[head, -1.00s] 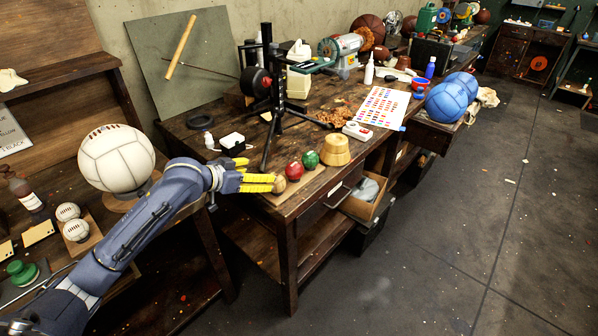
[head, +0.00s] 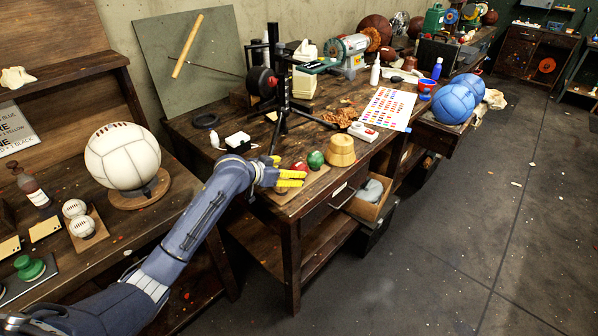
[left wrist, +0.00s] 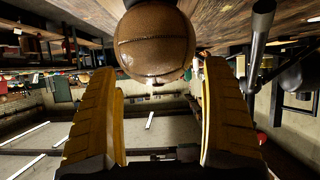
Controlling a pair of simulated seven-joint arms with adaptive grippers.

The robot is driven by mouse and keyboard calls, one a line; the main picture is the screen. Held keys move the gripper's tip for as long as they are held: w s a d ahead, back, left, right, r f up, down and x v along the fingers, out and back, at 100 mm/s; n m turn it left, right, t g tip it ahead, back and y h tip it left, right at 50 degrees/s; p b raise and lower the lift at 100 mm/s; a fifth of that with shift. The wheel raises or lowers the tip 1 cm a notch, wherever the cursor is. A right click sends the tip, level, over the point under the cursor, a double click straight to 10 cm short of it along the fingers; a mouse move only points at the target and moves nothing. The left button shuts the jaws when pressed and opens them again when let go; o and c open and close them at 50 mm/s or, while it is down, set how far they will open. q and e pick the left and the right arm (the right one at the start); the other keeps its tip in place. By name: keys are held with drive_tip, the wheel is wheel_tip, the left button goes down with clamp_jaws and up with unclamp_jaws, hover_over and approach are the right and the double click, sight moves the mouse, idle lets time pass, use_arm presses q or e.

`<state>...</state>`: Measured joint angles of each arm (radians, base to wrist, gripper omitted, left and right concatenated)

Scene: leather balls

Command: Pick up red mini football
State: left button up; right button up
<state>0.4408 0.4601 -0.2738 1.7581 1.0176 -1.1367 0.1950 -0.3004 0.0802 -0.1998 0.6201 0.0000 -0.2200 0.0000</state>
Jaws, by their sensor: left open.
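The red mini football (head: 300,167) sits on a small board (head: 316,182) at the workbench's front edge, partly hidden by my left gripper. My left gripper (head: 291,178) is open, with its yellow fingers just in front of the red ball. A brown ball, mostly covered by the fingers in the head view, shows in the left wrist view (left wrist: 155,42) just ahead of and between the open fingertips. I cannot tell whether the fingers touch it. A green ball (head: 315,159) sits just beyond the red one. My right gripper is not in view.
A wooden block (head: 341,150) stands right of the green ball. A large white ball (head: 122,156) rests on the left bench.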

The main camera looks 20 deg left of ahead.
sight(294, 170)
use_arm(q)
drive_tip(key=shift+x, duration=2.6)
drive_tip(key=c, duration=1.4)
